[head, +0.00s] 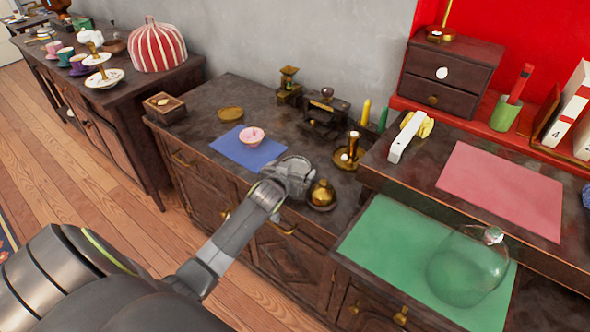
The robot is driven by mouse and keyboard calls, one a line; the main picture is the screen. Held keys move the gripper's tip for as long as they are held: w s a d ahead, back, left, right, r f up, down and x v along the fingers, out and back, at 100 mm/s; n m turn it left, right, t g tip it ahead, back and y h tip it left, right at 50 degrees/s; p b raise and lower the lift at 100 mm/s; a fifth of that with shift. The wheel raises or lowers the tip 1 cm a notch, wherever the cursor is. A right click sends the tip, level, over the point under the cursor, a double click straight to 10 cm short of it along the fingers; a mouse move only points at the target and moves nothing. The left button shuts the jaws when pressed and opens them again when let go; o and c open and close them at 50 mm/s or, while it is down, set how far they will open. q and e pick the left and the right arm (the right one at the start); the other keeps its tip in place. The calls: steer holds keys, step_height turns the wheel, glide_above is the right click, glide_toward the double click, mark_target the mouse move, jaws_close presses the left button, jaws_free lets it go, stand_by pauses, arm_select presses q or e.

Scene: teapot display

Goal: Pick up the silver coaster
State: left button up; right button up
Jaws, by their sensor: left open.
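The silver coaster (295,160) appears as a round, pale grey shape on the dark wooden cabinet top, just right of the blue mat. My left gripper (290,172) reaches over its near side and hides part of it. The gripper is open. I cannot tell whether the fingers touch the coaster. My right gripper is out of view.
A gold bell-shaped pot (321,194) stands close to the right of my left gripper. A pink bowl (252,137) sits on the blue mat (238,155). A brass candlestick (349,153) and a coffee grinder (325,112) stand behind. A glass dome (467,268) rests on the green mat (385,240).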

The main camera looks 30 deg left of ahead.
arm_select(q)
steer(key=shift+w, duration=0.1)
steer(key=c, duration=0.9)
